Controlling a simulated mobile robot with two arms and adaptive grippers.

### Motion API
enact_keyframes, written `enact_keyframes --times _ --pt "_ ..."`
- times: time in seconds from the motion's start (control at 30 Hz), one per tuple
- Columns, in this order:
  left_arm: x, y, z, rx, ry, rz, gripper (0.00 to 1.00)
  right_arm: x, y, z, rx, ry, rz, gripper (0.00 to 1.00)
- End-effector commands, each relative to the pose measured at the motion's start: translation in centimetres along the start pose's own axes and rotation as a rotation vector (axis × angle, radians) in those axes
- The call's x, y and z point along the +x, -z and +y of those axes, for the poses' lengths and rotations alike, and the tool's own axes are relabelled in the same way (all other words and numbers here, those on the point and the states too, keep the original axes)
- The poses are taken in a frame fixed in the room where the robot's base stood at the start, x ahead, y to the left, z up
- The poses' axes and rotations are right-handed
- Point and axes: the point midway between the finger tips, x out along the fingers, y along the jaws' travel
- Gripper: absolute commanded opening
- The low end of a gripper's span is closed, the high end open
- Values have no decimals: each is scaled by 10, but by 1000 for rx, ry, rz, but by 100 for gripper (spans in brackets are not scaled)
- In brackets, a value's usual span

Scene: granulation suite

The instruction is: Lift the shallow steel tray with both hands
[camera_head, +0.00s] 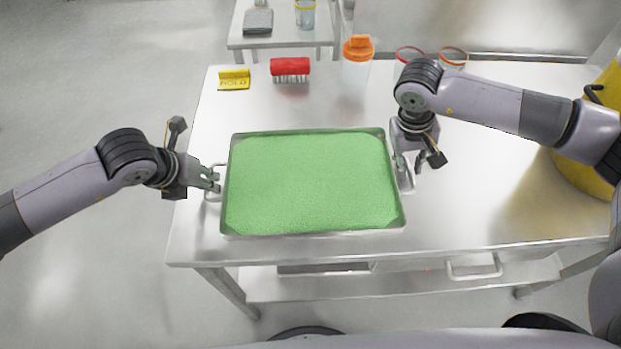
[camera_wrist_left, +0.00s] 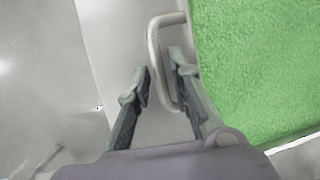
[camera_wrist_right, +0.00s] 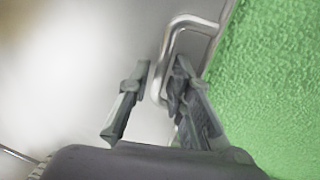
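The shallow steel tray (camera_head: 313,234), filled with green granules (camera_head: 310,182), lies on the steel table. It has a wire handle on each short side. My left gripper (camera_head: 213,180) is at the tray's left handle; in the left wrist view its fingers (camera_wrist_left: 160,75) are apart, with the handle bar (camera_wrist_left: 155,60) near the finger on the tray side. My right gripper (camera_head: 410,163) is at the right handle (camera_head: 404,178); in the right wrist view its fingers (camera_wrist_right: 160,80) are apart, with that handle by the tray-side finger. Neither gripper is closed on its handle.
Behind the tray on the table (camera_head: 480,200) stand a yellow sign (camera_head: 234,80), a red brush (camera_head: 290,68), and an orange-lidded container (camera_head: 357,62). Two clear containers stand beside it, partly behind my right arm. A yellow drum (camera_head: 585,165) is at the right.

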Motion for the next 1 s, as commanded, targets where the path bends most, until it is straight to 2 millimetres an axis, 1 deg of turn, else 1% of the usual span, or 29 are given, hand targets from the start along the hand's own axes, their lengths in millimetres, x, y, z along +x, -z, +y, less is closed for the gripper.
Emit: enact_keyframes --times 0.1,0.33,0.63,1.0 --pt "3 0 0 0 0 0 20 3 0 0 0 1 0 20" --pt "3 0 0 0 0 0 20 3 0 0 0 1 0 20" --pt "3 0 0 -1 0 0 0 3 0 0 0 1 0 0" --pt "2 0 0 -1 0 0 0 2 0 0 0 1 1 0"
